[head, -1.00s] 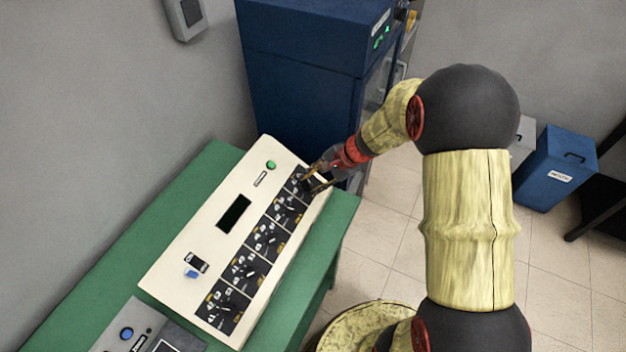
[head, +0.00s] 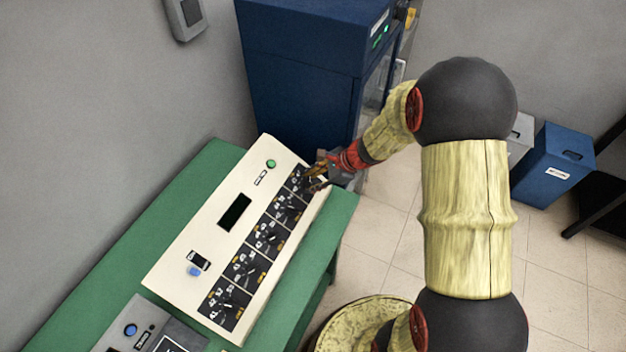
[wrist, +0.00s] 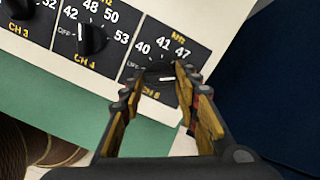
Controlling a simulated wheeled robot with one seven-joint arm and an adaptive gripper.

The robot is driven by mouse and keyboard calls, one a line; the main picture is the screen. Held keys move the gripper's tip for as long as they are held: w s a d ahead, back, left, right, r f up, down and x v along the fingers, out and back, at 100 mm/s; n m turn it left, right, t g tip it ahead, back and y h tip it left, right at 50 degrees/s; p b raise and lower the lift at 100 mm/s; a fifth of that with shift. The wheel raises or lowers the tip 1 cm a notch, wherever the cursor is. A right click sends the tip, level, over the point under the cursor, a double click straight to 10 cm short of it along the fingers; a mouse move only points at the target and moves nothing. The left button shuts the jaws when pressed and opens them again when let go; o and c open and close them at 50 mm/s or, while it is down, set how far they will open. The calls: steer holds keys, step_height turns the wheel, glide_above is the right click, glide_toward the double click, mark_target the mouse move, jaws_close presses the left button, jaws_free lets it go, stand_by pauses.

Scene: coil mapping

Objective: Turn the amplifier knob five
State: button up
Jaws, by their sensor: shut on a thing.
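The amplifier knob five (wrist: 160,76) is a dark knob with a white pointer mark, on the black CH 5 panel at the far end of the cream amplifier (head: 188,237). Numbers 40, 41 and 47 show around it in the wrist view. My gripper (wrist: 158,82) has one yellow-brown finger on each side of this knob and is shut on it. In the head view my gripper (head: 316,179) is at the far-right end of the knob row, and its fingers largely hide the knob there.
The CH 4 knob (wrist: 92,39) is close to the left of my gripper in the wrist view. The amplifier stands on a green table (head: 205,160). A dark blue cabinet (head: 300,80) stands just behind that end. A blue bin (head: 553,165) is on the floor at right.

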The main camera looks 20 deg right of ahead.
stand_by(0.4)
steer(key=o, duration=1.1)
steer(key=shift+c, duration=0.2)
steer(key=shift+o, duration=0.5)
steer(key=shift+r, duration=0.1)
steer(key=v, duration=1.1)
steer(key=shift+s+d+r, duration=0.2)
steer(key=shift+d+r, duration=0.05)
